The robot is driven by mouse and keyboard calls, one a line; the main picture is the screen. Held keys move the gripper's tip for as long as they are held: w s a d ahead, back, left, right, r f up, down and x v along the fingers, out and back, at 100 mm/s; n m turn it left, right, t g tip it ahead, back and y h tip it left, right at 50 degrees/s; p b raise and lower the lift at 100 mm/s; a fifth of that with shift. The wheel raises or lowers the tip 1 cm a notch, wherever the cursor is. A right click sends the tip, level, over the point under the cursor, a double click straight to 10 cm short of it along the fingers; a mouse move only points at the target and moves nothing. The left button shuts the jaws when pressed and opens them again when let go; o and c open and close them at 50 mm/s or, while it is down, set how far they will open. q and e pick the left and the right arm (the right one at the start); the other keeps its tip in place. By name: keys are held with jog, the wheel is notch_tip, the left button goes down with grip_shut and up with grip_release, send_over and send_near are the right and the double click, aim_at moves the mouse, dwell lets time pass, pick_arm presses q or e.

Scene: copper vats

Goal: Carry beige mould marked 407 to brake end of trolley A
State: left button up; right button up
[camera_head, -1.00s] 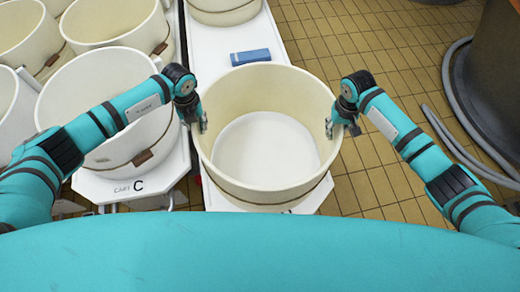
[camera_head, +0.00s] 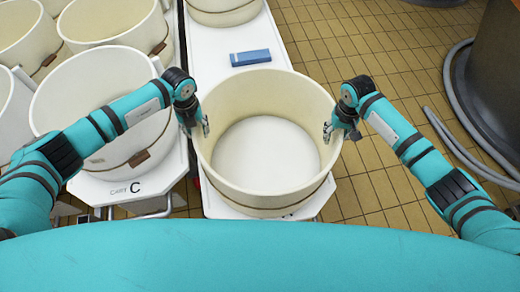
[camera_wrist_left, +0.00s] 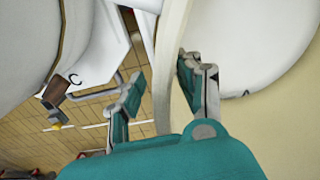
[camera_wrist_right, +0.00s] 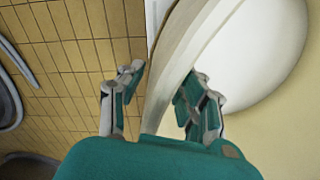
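A beige round mould (camera_head: 265,185), open and empty with a pale floor, stands upright on the near end of a long white trolley (camera_head: 216,40). No number can be read on it, and the trolley's letter is hidden. My left gripper (camera_head: 197,125) is at the mould's left rim; in the left wrist view its open fingers (camera_wrist_left: 160,85) straddle the wall, with a gap outside. My right gripper (camera_head: 340,130) is at the right rim; in the right wrist view its open fingers (camera_wrist_right: 160,88) straddle the wall, the outer finger apart from it.
A blue box (camera_head: 250,57) lies on the trolley behind the mould, and another mould (camera_head: 225,12) stands farther back. Trolley C (camera_head: 150,185), with several beige moulds, stands close on the left. Tiled floor (camera_head: 385,185) is free on the right, before a grey hose (camera_head: 450,125).

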pick_arm(q)
notch_tip(320, 180, up, 11)
jog(key=shift+r, duration=0.35)
pick_arm(e)
jog(key=shift+r, duration=0.15)
notch_tip(320, 180, up, 12)
jog(key=shift+f, duration=0.1)
dwell(0.5)
